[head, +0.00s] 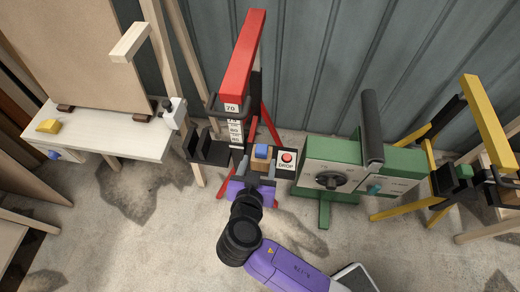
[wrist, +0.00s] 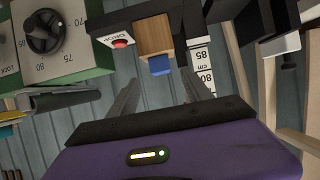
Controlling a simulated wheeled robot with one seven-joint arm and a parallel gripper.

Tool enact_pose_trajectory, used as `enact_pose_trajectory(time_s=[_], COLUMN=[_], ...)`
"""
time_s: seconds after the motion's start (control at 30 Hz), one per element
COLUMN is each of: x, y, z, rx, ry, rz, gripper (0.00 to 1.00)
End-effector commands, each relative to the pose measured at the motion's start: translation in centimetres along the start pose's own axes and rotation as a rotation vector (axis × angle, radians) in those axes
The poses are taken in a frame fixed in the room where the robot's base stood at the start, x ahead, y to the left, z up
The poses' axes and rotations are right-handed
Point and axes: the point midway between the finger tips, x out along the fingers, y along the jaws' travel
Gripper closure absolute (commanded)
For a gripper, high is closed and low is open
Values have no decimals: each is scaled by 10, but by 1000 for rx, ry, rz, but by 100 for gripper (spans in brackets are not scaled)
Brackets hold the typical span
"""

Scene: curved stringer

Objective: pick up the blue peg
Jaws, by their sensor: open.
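The blue peg (head: 261,151) shows at the front of a small wooden block (head: 260,163) on the red stand, beside the DROP button. In the wrist view the blue peg (wrist: 161,66) sticks out of the wooden block (wrist: 155,36), roughly centred between my fingers and beyond their tips. My gripper (head: 261,172) is just in front of the block in the head view. In the wrist view my gripper (wrist: 162,88) is open, with nothing between its fingers. I cannot tell the exact gap between fingertips and peg.
The red DROP button (head: 287,157) sits close beside the block. A red post (head: 246,60) rises behind it. A green machine with a dial (head: 331,180) stands to the right, a yellow frame (head: 487,115) farther right. A white bench (head: 100,130) is at left. Concrete floor is open in front.

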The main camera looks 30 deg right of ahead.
Motion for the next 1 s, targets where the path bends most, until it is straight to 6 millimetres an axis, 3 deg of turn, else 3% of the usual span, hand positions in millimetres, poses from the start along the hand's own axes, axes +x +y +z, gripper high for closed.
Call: enact_pose_trajectory(time_s=[0.53, 0.87, 1.0], x=[65, 74, 73], y=[-1, -1, -1], z=[-7, -7, -7], rx=[2, 0, 0], ry=[-2, -2, -2], rz=[-1, -4, -4], gripper=[42, 42, 65])
